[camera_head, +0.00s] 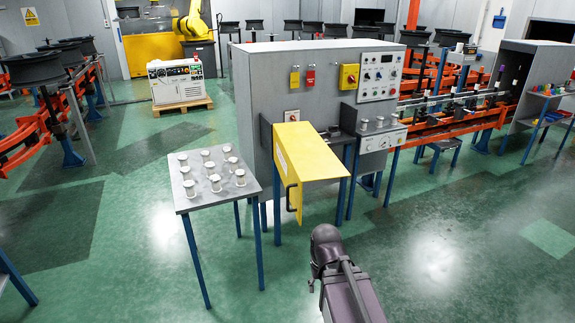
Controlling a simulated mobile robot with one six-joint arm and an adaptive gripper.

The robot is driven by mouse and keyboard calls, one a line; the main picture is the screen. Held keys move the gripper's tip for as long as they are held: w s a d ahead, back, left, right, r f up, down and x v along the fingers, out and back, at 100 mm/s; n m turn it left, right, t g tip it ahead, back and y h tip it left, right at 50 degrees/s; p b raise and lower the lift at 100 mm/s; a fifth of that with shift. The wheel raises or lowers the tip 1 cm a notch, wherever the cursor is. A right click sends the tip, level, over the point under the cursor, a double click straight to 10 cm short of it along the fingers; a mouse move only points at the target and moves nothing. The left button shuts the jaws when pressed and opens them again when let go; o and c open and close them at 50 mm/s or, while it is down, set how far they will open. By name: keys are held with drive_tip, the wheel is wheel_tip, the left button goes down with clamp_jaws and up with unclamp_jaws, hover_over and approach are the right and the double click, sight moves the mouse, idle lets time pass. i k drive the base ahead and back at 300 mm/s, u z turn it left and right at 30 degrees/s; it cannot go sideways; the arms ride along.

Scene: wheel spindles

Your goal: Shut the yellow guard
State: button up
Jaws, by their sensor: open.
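The yellow guard (312,152) is a bent sheet cover on the front of the grey machine cabinet (255,85). It projects from the cabinet toward me, with a sloping top and a side panel that hangs down. A dark bar handle (289,197) is on its near, lower side. What lies behind the guard is hidden. My dark arm rises from the bottom edge, in front of the guard and slightly to its right, with a floor gap showing between them. My gripper cannot be made out; the arm's own links may hide it.
A small grey table (196,202) with several metal spools stands close left of the guard. Orange conveyor racks (450,122) stand farther right. The green floor around my arm is clear.

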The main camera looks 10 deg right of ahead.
sight(300, 155)
drive_tip(key=i, duration=0.85)
drive_tip(key=u, duration=0.05)
